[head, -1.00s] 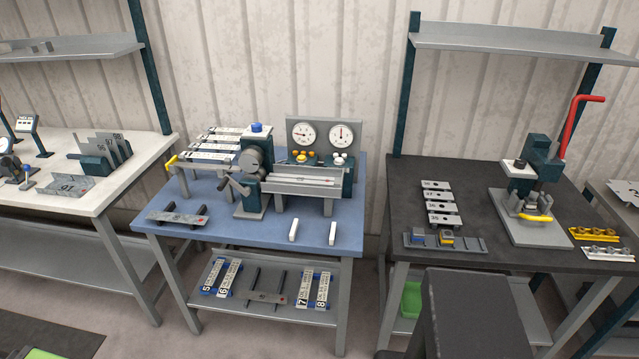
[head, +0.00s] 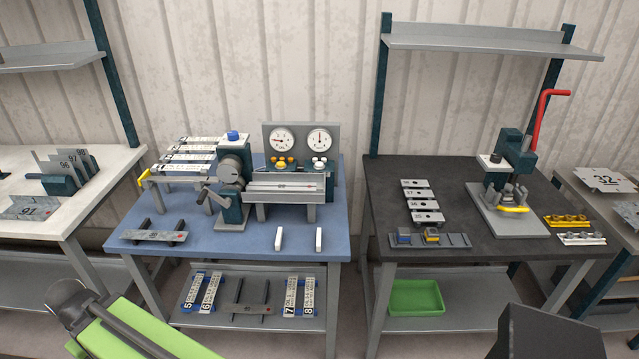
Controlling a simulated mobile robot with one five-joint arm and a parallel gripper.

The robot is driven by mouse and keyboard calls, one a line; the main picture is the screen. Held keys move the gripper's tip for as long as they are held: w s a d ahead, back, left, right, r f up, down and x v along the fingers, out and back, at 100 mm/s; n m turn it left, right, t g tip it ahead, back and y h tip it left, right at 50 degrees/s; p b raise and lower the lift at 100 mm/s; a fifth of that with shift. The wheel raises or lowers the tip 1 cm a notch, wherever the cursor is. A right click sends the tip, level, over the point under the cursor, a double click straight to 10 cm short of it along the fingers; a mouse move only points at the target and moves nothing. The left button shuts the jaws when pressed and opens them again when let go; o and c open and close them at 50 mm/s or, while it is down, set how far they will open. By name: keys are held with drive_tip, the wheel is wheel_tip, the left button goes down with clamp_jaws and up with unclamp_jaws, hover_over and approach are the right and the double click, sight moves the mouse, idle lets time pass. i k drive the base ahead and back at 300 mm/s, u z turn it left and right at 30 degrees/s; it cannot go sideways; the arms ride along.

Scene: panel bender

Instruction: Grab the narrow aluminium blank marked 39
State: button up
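Two narrow grey metal blanks with a red dot could fit, but their marks are too small to read surely. One blank (head: 154,236) lies across two dark supports at the front left of the blue bench (head: 205,240). The other blank (head: 247,310) lies across two dark rails on the shelf under that bench. A further strip (head: 284,187) lies along the bed of the bender (head: 232,180). My green arm shows at the lower left, well apart from the blanks. My gripper is not seen.
Numbered strips (head: 193,291) lie on the shelf beside the rails. Two white bars (head: 278,238) lie at the blue bench's front. The black bench (head: 480,240) at right holds several small plates (head: 415,195) and a red-levered press (head: 515,165). A green tray (head: 415,298) is beneath.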

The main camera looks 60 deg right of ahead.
sight(270, 186)
drive_tip(key=z, duration=0.45)
drive_tip(key=i, duration=0.95)
drive_tip(key=z, duration=0.05)
